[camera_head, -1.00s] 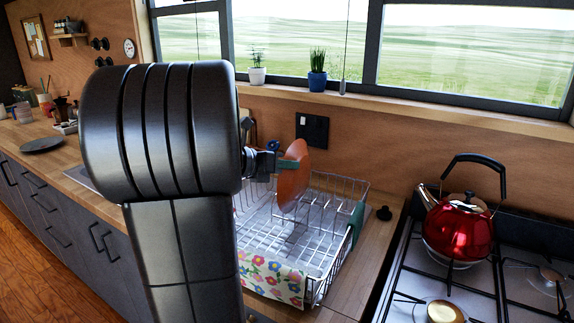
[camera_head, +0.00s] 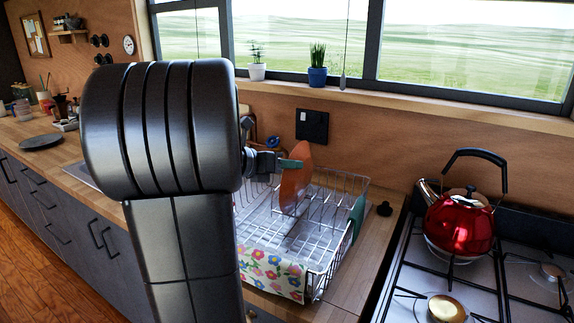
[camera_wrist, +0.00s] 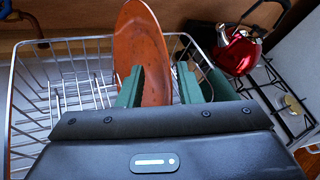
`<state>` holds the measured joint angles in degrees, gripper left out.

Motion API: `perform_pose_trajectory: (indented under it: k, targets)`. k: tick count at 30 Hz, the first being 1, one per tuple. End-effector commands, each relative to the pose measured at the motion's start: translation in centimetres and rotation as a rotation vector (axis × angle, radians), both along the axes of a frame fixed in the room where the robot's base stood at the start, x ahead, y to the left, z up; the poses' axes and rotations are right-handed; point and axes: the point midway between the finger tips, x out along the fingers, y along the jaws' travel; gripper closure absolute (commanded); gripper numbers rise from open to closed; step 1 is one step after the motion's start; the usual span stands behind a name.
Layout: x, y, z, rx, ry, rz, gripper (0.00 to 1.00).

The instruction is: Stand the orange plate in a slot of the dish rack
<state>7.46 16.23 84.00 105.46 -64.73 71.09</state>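The orange plate (camera_head: 294,190) stands on edge, slightly tilted, among the wires at the back of the dish rack (camera_head: 262,238). Its lower edge is down between the wires, but I cannot tell exactly which slot it is in. In the wrist view the plate (camera_wrist: 140,45) rises between the two green fingers of my gripper (camera_wrist: 159,86). The fingers are spread, one on each side of the plate, with a gap showing at the right finger. In the head view my arm hides the rack's left part and most of my gripper.
A flowered cloth (camera_head: 272,275) hangs over the rack's front. A green utensil holder (camera_head: 357,217) is on its right side. The red kettle (camera_head: 459,222) stands on the stove to the right. Potted plants (camera_head: 317,66) line the window sill behind.

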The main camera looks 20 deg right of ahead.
Motion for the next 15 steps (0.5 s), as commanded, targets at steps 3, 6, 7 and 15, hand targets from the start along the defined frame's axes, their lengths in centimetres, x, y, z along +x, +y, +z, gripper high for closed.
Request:
perform_pose_trajectory:
  k: [3, 6, 7, 15]
  targets:
    - [-0.1, 0.5, 0.2, 0.0, -0.001, 0.001, 0.68]
    - [-0.4, 1.6, 0.6, -0.001, -0.003, 0.003, 0.68]
    - [-0.5, 2.1, 0.8, -0.001, -0.003, 0.003, 0.68]
    - [-2.0, 7.3, 2.5, -0.001, -0.003, 0.006, 0.68]
